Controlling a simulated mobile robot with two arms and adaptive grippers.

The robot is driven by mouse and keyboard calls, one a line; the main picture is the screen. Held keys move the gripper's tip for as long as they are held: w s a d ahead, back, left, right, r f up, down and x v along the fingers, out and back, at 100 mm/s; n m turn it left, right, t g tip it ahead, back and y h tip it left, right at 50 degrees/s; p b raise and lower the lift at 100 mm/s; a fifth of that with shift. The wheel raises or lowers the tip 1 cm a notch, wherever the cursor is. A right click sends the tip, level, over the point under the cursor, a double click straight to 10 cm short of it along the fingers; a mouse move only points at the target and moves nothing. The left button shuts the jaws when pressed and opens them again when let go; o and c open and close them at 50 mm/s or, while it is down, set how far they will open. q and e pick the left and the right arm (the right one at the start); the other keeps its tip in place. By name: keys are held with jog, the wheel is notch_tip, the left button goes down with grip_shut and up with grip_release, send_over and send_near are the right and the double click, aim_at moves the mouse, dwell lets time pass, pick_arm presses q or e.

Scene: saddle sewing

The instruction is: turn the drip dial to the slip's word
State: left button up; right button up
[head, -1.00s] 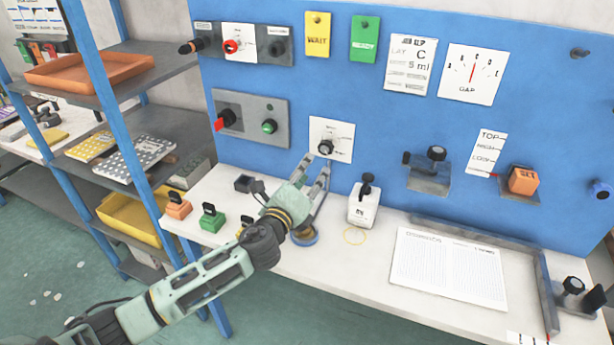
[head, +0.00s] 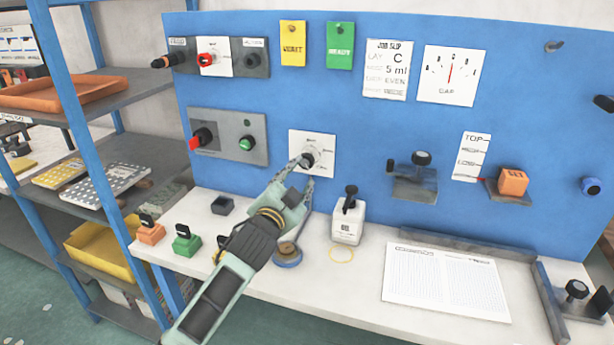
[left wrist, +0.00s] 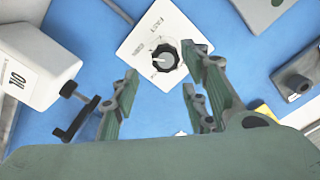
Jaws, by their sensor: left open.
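The drip dial (head: 309,159) is a black knob on a white plate (head: 323,141) on the blue panel. In the left wrist view the knob (left wrist: 167,59) has a light mark toward its left side, and the plate shows the word FAST. My left gripper (head: 305,172) is open, its fingertips close to the knob in the head view. In the left wrist view its fingers (left wrist: 160,80) stand apart, with the knob just beyond them; contact cannot be told. The job slip (head: 386,70) hangs above right; its drip line seems to read EVEN. My right gripper is not in view.
A switch panel (head: 229,124) is left of the dial. Orange (head: 150,231) and green (head: 186,240) blocks stand at the bench's left. A printed sheet (head: 445,280) lies right.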

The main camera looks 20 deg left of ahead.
aim_at(307, 166)
pick_arm(q)
jog(key=shift+w+d+p, duration=0.1)
jog(key=shift+w+p, duration=0.4)
jog(key=shift+w, duration=3.3)
jog(key=c, duration=1)
jog(key=shift+n, duration=0.6)
jog(key=o, duration=0.8)
jog(key=shift+f, duration=0.15)
jog(key=shift+c, duration=0.2)
jog(key=shift+o, duration=1.2)
jog(key=shift+d, duration=0.2)
jog(key=shift+a, duration=0.15)
